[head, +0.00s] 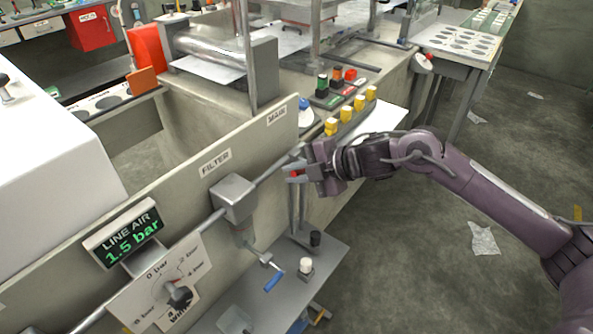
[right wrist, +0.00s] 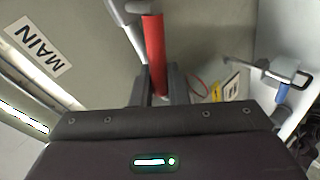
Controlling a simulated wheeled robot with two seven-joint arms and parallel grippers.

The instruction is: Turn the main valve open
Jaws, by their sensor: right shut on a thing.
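The main valve's red handle (right wrist: 154,50) shows in the right wrist view between the two fingers of my right gripper (right wrist: 160,88). In the head view my right gripper (head: 300,172) is at the right end of the pipe, below the MAIN label (head: 277,115), and a small part of the red handle (head: 295,174) shows at its fingers. The gripper is shut on the handle. The MAIN label also shows in the right wrist view (right wrist: 36,45). The valve body is mostly hidden by the gripper. My left gripper is not in view.
A filter box (head: 233,197) with a blue-handled lever (head: 273,281) below it sits on the pipe. The LINE AIR display (head: 128,236) reads 1.5 bar, above a dial knob (head: 180,295). Yellow blocks (head: 346,114) line the bench edge behind my gripper. The floor at right is mostly free.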

